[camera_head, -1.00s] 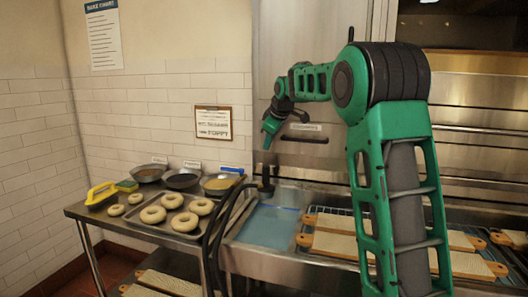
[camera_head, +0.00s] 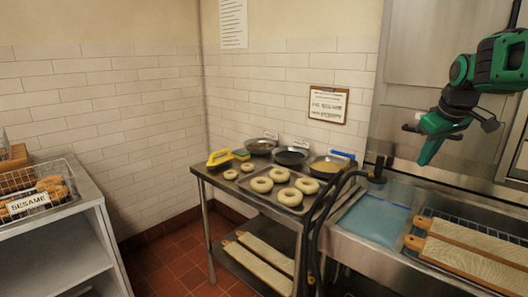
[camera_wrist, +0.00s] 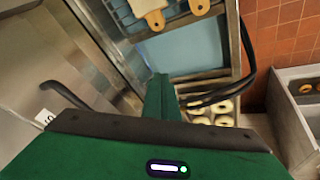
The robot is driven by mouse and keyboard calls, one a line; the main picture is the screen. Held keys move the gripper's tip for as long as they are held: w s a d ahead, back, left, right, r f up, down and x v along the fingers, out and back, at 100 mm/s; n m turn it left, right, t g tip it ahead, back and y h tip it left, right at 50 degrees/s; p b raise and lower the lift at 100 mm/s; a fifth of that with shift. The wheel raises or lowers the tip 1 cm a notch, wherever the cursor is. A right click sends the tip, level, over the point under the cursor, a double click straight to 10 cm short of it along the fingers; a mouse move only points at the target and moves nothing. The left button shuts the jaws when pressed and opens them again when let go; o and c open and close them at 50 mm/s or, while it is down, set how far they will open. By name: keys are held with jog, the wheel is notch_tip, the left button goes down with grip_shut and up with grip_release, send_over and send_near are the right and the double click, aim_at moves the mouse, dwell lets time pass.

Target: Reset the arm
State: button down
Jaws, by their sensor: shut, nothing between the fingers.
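My gripper (camera_head: 428,152) hangs at the right of the head view, in front of the steel door and above the kettle counter. Its green fingers are shut with nothing between them and point down. It is well clear of the counter below. In the wrist view the shut gripper (camera_wrist: 160,97) shows as a narrow green shape over the blue water basin (camera_wrist: 182,52). My upper arm is cut off by the right edge of the head view.
A steel table holds a tray of bagels (camera_head: 262,185), several bowls (camera_head: 328,167) and a yellow-handled tool (camera_head: 219,158). A black hose (camera_head: 318,215) loops beside the water basin (camera_head: 375,218). Wooden boards (camera_head: 468,246) lie at right. A wire basket (camera_head: 40,190) labelled SESAME stands at left.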

jog(key=s+a+f+m+g, duration=0.1)
jog(key=s+f+m, duration=0.2)
jog(key=s, duration=0.9)
jog(key=s+a+f+m+g, duration=0.2)
jog(key=s+f+m, duration=0.1)
jog(key=s+f, duration=0.5)
jog(key=s+a+f+m+g+y, duration=0.1)
jog(key=s+f, duration=0.5)
jog(key=s, duration=0.9)
jog(key=m+g, duration=0.1)
jog(key=m, duration=0.1)
jog(key=shift+s+a+f+m, duration=0.3)
jog(key=shift+s+a, duration=0.05)
